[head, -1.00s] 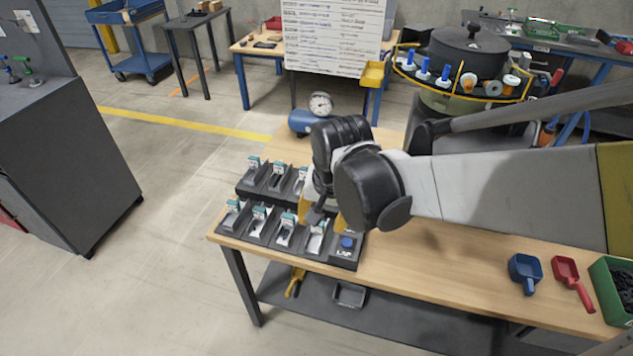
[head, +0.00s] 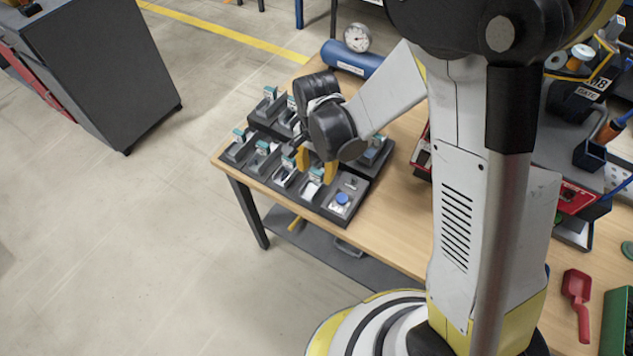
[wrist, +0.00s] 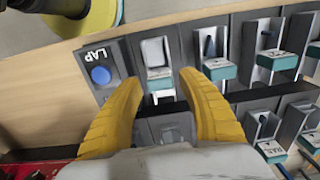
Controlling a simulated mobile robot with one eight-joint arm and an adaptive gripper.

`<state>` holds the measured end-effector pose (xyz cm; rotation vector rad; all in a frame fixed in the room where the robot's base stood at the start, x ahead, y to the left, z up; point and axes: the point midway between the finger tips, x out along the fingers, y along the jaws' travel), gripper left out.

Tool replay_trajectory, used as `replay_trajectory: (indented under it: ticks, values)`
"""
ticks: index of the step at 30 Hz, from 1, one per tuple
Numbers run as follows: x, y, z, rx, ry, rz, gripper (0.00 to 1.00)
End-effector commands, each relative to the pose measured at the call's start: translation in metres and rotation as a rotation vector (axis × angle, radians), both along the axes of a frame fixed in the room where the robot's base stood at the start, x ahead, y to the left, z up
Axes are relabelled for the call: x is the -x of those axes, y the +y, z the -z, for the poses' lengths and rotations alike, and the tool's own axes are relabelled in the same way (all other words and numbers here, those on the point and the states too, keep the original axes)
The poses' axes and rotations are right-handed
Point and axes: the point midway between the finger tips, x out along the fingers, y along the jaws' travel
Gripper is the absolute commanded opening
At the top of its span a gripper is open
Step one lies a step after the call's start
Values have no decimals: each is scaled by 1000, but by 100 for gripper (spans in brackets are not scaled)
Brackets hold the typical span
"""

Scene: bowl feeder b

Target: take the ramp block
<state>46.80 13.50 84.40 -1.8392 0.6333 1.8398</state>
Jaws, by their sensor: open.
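A dark tray (head: 262,183) of compartments sits at the left end of the wooden bench, holding small blocks behind teal label tags; I cannot tell which is the ramp block, as the lettering is too small. My gripper (head: 316,166) is open and empty just above the tray's front row. In the wrist view its yellow fingers (wrist: 160,82) straddle a teal tag (wrist: 158,83) in front of a compartment with a pale piece (wrist: 157,52), next to the blue LAP button (wrist: 100,75). The fingers partly hide nearby compartments.
A blue cylinder with a round gauge (head: 357,38) lies behind the tray. A red scoop (head: 577,290) and a green bin (head: 616,320) are at the right of the bench. A dark cabinet (head: 100,80) stands at the left, with free floor between.

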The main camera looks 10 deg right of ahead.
Motion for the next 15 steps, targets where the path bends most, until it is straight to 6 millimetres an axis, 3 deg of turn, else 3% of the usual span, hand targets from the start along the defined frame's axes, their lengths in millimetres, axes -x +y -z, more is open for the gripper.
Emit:
replay_trajectory:
  ticks: [7, 15]
  values:
    - [-1, 0, 41, 0, 0, 0, 47]
    - [-1, 0, 45, 0, 0, 0, 47]
